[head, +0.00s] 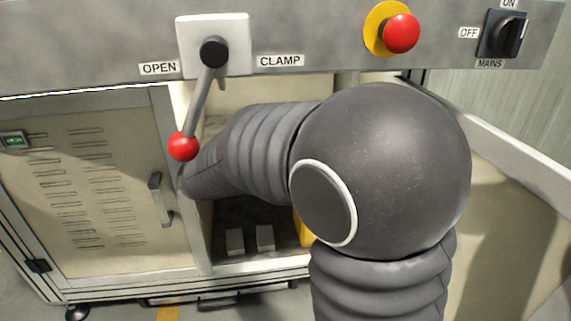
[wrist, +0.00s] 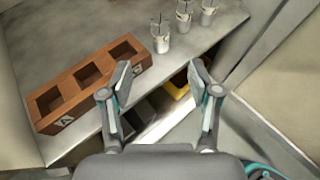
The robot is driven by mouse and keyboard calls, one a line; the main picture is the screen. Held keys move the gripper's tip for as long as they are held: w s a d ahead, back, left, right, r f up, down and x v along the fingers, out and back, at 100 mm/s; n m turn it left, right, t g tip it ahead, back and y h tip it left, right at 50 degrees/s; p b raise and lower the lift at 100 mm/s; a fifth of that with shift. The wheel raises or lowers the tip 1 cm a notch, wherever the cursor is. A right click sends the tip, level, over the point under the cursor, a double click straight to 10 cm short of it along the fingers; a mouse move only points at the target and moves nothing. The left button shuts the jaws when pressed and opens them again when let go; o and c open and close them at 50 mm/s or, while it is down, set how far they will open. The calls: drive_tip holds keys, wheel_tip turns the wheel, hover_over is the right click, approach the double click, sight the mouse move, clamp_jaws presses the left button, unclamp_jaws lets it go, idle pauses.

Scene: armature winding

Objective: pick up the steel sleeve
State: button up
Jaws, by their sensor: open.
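I cannot pick out a steel sleeve for certain. In the wrist view, several small metal cylinders with thin dark pieces rising from them stand on the grey shelf, the nearest cylinder (wrist: 160,40) beyond my fingers, another cylinder (wrist: 184,17) and a third (wrist: 207,13) farther back. My gripper (wrist: 160,72) is open and empty, its two fingers spread above the front edge of the grey shelf (wrist: 200,45), apart from the cylinders. In the head view my arm hides the gripper and most of the shelf.
A brown box (wrist: 118,52) with open compartments, marked A, stands left of the cylinders. Below the shelf edge are grey blocks (head: 265,238) and a yellow thing (head: 303,228). A red-knobbed clamp lever (head: 183,146) hangs close to my arm. A red button (head: 401,33) sits on the panel.

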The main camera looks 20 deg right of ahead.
drive_tip(key=b+x, duration=0.2)
drive_tip(key=x, duration=1.1)
drive_tip(key=shift+w+d+f, duration=0.1)
drive_tip(key=shift+d+f, duration=0.05)
drive_tip(key=shift+f, duration=0.05)
clamp_jaws()
